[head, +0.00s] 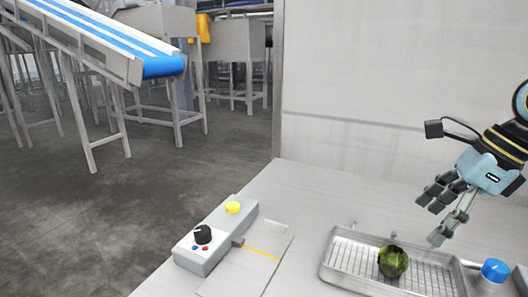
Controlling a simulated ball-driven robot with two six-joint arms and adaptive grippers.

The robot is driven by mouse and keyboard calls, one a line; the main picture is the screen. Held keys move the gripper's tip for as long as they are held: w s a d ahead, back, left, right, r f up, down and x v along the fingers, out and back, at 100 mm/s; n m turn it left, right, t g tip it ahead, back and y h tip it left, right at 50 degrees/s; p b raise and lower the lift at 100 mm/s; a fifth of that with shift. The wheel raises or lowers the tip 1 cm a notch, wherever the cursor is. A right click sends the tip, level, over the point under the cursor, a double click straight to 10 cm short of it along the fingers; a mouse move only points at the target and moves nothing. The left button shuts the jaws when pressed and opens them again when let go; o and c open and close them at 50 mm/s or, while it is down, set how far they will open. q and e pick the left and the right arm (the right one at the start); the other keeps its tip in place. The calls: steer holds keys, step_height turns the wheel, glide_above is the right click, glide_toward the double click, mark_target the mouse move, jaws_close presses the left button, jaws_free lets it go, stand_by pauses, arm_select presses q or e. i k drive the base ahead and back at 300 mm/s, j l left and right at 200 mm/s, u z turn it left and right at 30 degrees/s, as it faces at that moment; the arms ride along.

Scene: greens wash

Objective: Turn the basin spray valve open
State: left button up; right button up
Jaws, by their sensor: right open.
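A blue knob (494,270), which looks like the spray valve, sits at the lower right beside the wire-grid tray. Its turned position cannot be told. My right gripper (430,219) is open and empty. It hangs above and to the left of the knob, over the back right part of the tray, apart from both. The basin is not clearly seen; a grey part at the lower right edge is cut off. My left gripper is out of view.
A metal tray (337,262) with a wire grid holds a green leafy head (392,261). A grey control box (218,245) with a black dial and a yellow button stands to the left, beside a flat plate (250,272). A grey wall panel (390,80) rises behind.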

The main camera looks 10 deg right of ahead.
mark_target(494, 270)
steer(key=k+j, duration=0.35)
steer(key=j, duration=0.15)
steer(key=k+j, duration=0.4)
steer(key=j, duration=0.15)
steer(key=k+j, duration=0.35)
steer(key=j, duration=0.15)
